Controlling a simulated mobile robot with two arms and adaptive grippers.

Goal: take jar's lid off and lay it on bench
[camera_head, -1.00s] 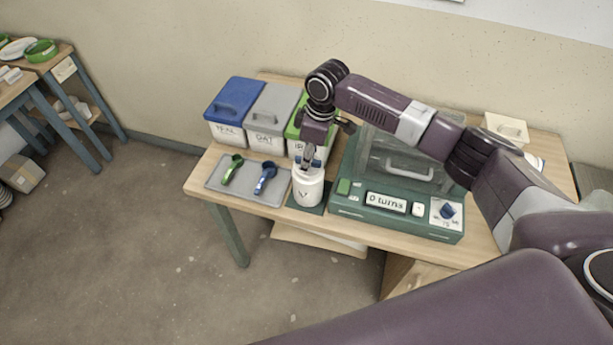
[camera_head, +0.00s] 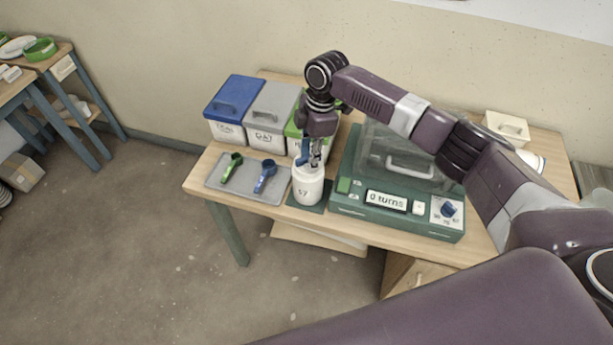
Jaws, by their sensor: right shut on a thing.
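A white jar (camera_head: 308,190) with a dark mark on its front stands upright on a small dark green mat (camera_head: 320,208) at the front of the bench (camera_head: 384,239). My right gripper (camera_head: 312,163) reaches down from above and is shut at the jar's top, on the lid. The fingers and wrist hide most of the lid, so I cannot tell whether it is still seated on the jar. My left gripper is not in view.
Bins with blue (camera_head: 235,96), grey (camera_head: 273,105) and green lids stand behind. A grey tray (camera_head: 218,186) with a green scoop (camera_head: 231,168) and a blue scoop (camera_head: 265,177) lies left of the jar. A green machine (camera_head: 351,209) reading "0 turns" stands close on its right.

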